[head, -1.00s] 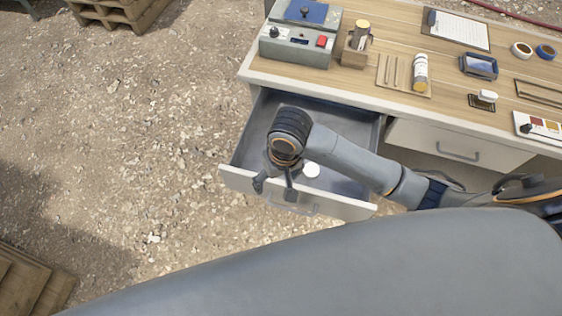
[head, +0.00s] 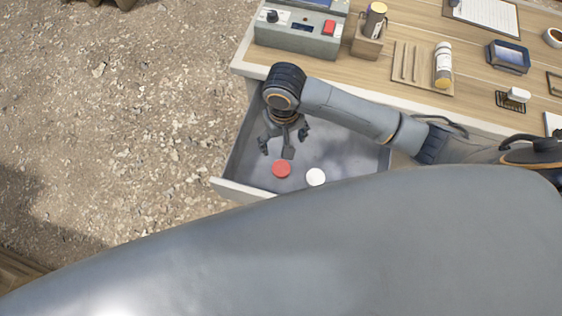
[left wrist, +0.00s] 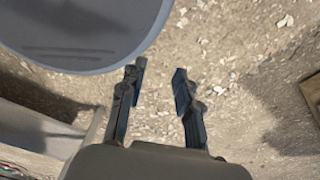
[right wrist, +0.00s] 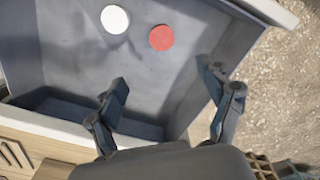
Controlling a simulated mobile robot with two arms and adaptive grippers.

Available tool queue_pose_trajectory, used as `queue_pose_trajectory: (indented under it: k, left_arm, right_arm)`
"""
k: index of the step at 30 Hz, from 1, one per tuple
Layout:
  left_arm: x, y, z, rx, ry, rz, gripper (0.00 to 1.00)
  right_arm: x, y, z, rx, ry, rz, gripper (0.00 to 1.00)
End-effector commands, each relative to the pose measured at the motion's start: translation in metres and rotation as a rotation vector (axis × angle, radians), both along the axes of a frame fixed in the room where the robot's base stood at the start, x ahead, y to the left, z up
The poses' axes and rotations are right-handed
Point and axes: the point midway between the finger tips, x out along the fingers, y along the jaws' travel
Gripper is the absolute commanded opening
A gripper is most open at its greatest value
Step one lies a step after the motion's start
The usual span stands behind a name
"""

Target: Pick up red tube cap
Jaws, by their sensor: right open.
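The red tube cap (head: 281,169) is a small round disc lying flat in the open drawer (head: 238,189). It also shows near the top middle of the right wrist view (right wrist: 161,38). My right gripper (head: 284,150) is over the drawer, just behind the red cap in the head view, open and empty. In the right wrist view its fingers (right wrist: 172,95) are spread apart, with the cap beyond the tips. My left gripper (left wrist: 158,82) is open and empty above the gravel in the left wrist view, and does not show in the head view.
A white cap (head: 316,177) lies to the right of the red one. The drawer walls surround both caps.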

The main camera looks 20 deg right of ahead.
Motion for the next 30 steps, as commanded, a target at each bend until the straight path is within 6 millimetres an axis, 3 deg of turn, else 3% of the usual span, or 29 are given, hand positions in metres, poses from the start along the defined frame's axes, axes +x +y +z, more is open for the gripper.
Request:
queue_pose_trajectory:
  k: [1, 10, 16, 21, 25, 30]
  left_arm:
    - [-0.006, 0.000, -0.015, 0.001, 0.008, 0.000, 0.33]
    - [-0.027, 0.003, -0.051, 0.005, 0.040, 0.000, 0.33]
    - [-0.016, 0.002, -0.052, 0.003, 0.024, 0.000, 0.33]
    - [-0.006, 0.001, -0.053, 0.002, 0.008, -0.001, 0.33]
    - [-0.007, 0.002, -0.055, 0.002, 0.009, -0.001, 0.33]
    - [-0.008, 0.002, -0.056, 0.003, 0.012, -0.001, 0.33]
  right_arm:
    - [0.000, 0.000, -0.014, 0.001, 0.000, 0.001, 0.80]
    - [0.000, 0.000, -0.049, 0.001, 0.000, 0.001, 0.80]
    - [-0.001, 0.000, -0.065, 0.000, 0.002, 0.000, 0.80]
    - [-0.001, 0.000, -0.099, -0.001, 0.003, -0.002, 0.80]
    - [-0.001, 0.000, -0.121, 0.000, 0.002, 0.000, 0.80]
    - [0.000, 0.000, -0.135, 0.000, 0.001, 0.000, 0.80]
